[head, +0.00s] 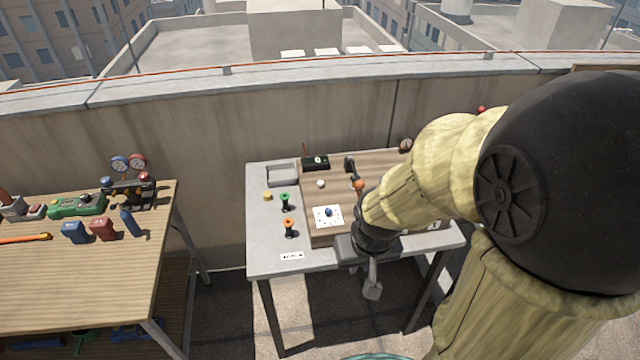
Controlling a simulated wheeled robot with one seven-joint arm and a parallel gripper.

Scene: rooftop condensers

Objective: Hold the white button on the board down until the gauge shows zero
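The brown board (340,171) lies on the grey table. A small round white button (320,184) is on its left part, uncovered. A round dial (406,145), likely the gauge, is at the board's back right; its reading is too small to make out. My gripper (371,288) hangs at the table's front edge, well in front of and to the right of the button, and does not touch it. Its fingers are seen from above and partly overlap, so their opening is unclear. My arm hides the right part of the board.
A black box with a green mark (315,162), a dark lever with an orange knob (358,184), a white plate with a blue knob (328,216), and green (285,201) and orange (289,227) knobs stand around the button. A wooden bench (80,260) is left; a parapet runs behind.

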